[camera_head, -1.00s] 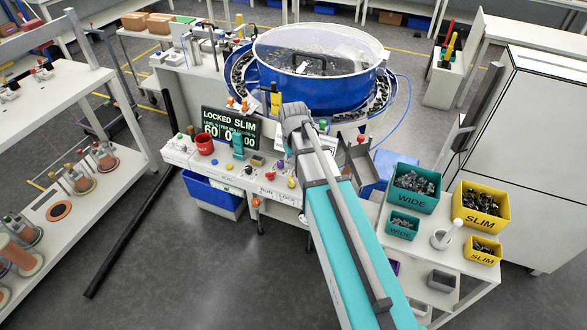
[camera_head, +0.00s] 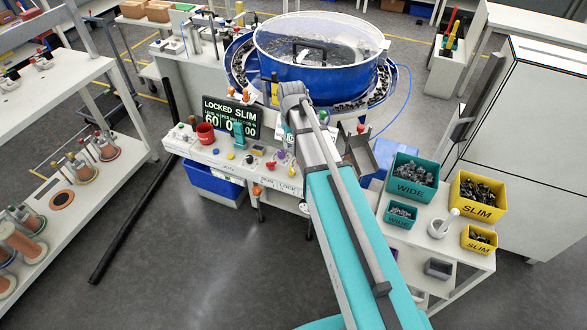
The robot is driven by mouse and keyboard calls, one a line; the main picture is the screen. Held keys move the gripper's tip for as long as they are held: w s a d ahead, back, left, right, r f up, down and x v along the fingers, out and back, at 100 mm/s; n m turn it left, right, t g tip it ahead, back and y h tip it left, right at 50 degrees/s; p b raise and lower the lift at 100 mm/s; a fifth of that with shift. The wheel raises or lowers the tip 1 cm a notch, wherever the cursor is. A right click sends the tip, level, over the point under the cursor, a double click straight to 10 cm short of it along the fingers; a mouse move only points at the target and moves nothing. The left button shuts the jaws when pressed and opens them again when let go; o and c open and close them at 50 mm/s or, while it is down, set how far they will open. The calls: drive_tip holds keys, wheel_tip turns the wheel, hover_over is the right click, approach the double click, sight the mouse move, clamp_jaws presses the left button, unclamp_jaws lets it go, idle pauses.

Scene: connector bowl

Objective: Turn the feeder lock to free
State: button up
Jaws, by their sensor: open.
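The feeder is a large blue bowl (camera_head: 318,75) with a clear cover, behind a white control console (camera_head: 215,160). The dark display (camera_head: 231,118) on the console reads "LOCKED SLIM" above the digits 60 00 00. Several small coloured knobs and buttons sit on the console top, among them a red one (camera_head: 271,165) and a purple one (camera_head: 281,154). The front edge carries small labels, one seeming to read "LOCK" (camera_head: 288,188). I cannot tell which knob is the feeder lock. My teal and grey arm reaches over the console's right part; my gripper is hidden behind it.
Teal "WIDE" bins (camera_head: 413,172) and yellow "SLIM" bins (camera_head: 480,194) of parts stand on a side table at right, near a white mortar (camera_head: 440,228). A red mug (camera_head: 205,133) is on the console. A white shelf (camera_head: 85,120) stands left. The floor in front is open.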

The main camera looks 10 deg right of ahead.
sight(292, 169)
drive_tip(key=shift+f+b, duration=6.4)
drive_tip(key=shift+f, duration=0.15)
clamp_jaws()
drive_tip(key=shift+d, duration=0.2)
drive_tip(key=shift+a, duration=0.15)
